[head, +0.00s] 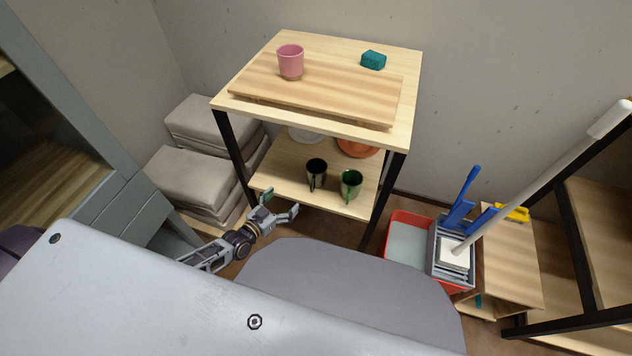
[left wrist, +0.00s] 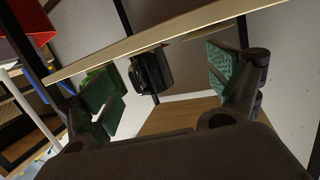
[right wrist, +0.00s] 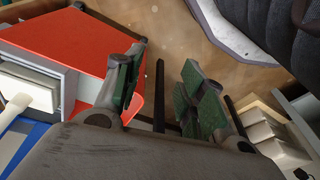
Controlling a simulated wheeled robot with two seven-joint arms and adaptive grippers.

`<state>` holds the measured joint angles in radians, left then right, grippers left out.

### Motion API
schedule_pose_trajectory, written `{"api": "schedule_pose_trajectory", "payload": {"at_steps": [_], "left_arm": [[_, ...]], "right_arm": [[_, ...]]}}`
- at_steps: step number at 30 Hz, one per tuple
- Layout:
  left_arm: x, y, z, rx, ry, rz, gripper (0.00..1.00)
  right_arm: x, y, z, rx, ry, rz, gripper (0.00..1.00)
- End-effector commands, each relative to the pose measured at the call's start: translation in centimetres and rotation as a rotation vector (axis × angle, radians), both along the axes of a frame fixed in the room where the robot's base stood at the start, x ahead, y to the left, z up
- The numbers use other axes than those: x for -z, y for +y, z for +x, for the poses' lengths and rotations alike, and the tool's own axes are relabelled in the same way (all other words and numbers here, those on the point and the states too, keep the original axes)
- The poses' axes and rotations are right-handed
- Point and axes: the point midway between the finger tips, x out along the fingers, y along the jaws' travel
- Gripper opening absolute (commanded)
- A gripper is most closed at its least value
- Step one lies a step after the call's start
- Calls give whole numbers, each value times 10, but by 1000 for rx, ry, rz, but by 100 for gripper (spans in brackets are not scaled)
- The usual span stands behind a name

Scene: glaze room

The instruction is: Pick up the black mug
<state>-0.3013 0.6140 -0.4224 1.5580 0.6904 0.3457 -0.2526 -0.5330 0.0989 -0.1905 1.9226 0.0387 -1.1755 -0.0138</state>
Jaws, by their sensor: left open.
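The black mug (head: 316,173) stands upright on the lower shelf (head: 282,178) of the small wooden stand, its handle towards me. A green mug (head: 351,184) stands just right of it. My left gripper (head: 281,203) is open and empty, in front of the shelf and a little left of the black mug, apart from it. In the left wrist view the black mug (left wrist: 153,72) shows between the spread fingers, beyond them, partly cut off by the shelf edge. My right gripper (right wrist: 164,80) is open and empty in the right wrist view; the head view does not show it.
A wooden board (head: 330,92) with a pink cup (head: 291,61) and a teal block (head: 373,60) are above on the stand's top. An orange dish (head: 356,148) sits behind the mugs. A red mop bucket (head: 408,217) stands right. A grey chair (head: 340,290) is close in front.

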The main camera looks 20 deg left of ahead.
Motion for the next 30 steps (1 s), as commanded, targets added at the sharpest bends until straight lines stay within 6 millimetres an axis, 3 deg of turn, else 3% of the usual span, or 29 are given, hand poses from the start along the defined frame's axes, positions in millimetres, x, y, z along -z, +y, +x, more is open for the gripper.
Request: {"api": "schedule_pose_trajectory", "payload": {"at_steps": [13,30], "left_arm": [[-49,-29,8,49,-156,-101,91],[-54,-31,11,51,-167,-109,91]], "right_arm": [[-42,5,4,-9,-18,17,40],[-48,5,3,-9,-20,18,40]]}}
